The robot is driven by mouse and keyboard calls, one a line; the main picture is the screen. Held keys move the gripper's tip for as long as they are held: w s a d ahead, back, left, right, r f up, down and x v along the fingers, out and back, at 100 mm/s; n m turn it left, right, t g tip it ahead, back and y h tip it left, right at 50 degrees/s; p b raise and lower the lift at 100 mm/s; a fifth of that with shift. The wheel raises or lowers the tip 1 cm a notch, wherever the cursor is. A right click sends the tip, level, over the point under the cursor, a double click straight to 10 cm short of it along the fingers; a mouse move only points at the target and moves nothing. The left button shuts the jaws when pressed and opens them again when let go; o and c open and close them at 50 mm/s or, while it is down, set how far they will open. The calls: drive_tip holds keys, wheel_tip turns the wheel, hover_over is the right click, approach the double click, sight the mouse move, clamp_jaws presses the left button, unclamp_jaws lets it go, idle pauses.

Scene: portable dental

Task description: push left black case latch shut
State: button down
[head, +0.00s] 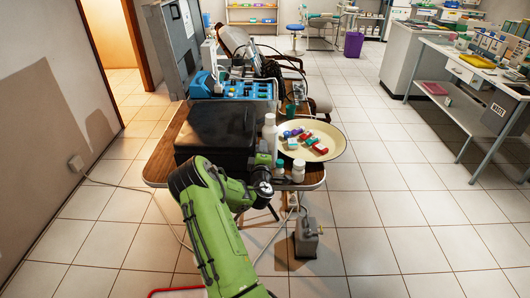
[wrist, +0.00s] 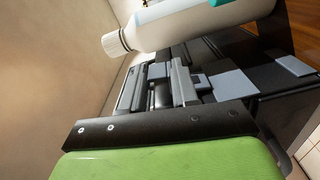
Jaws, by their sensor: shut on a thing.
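The black case (head: 214,128) lies lid down on the front of the wooden table in the head view. My gripper (head: 265,171) is at the case's front right side, low by the table edge. In the wrist view the dark case side (wrist: 262,78) shows beyond the fingers, with light grey latch-like plates (wrist: 231,83) on it. My gripper's fingers (wrist: 170,80) are close together at the case, right by one grey plate. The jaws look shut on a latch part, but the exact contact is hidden. Which latch is left is hard to tell.
A white bottle (wrist: 190,24) crosses the top of the wrist view, very close to the fingers. White bottles (head: 270,133) and a small jar (head: 298,170) stand right of the case. A round tray (head: 336,153) holds coloured items. A blue rack (head: 240,88) is behind.

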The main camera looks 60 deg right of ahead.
drive_tip(key=shift+w+r+n, duration=0.3)
drive_tip(key=shift+r+n, duration=0.35)
drive_tip(key=shift+n, duration=0.15)
drive_tip(key=shift+w, duration=0.1)
drive_tip(key=c, duration=1)
unclamp_jaws()
drive_tip(key=shift+a, duration=0.1)
drive_tip(key=shift+o, duration=0.2)
drive_tip(key=shift+f, duration=0.1)
drive_tip(key=shift+a+f, duration=0.1)
drive_tip(key=b+v, duration=0.6)
drive_tip(key=v, duration=0.1)
drive_tip(key=shift+a, duration=0.2)
